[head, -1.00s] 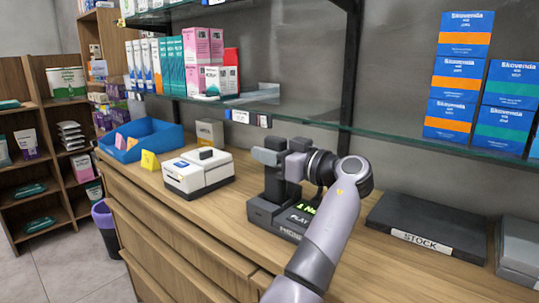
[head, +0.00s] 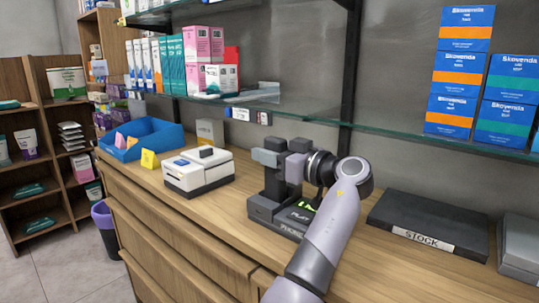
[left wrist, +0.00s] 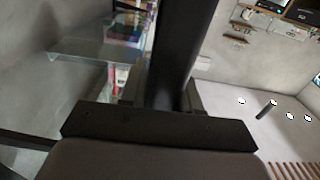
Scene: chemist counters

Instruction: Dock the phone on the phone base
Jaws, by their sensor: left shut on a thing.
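The dark phone base (head: 262,213), with a lit green display and a label on its front, stands on the wooden counter. My left gripper (head: 281,160) is above the base, its arm coming in from the lower right of the head view. It is shut on the dark phone (head: 273,183), which is upright over the back of the base. The gripper hides part of the phone, and I cannot tell whether the phone's lower end is seated. In the left wrist view the phone (left wrist: 182,50) is a long black bar between the fingers. My right gripper is not in view.
A white device (head: 198,172) and a blue bin (head: 165,138) stand left of the base on the counter. A black STOCK box (head: 430,218) lies to the right. A glass shelf (head: 400,136) runs behind and above. Bare counter (head: 345,262) lies in front.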

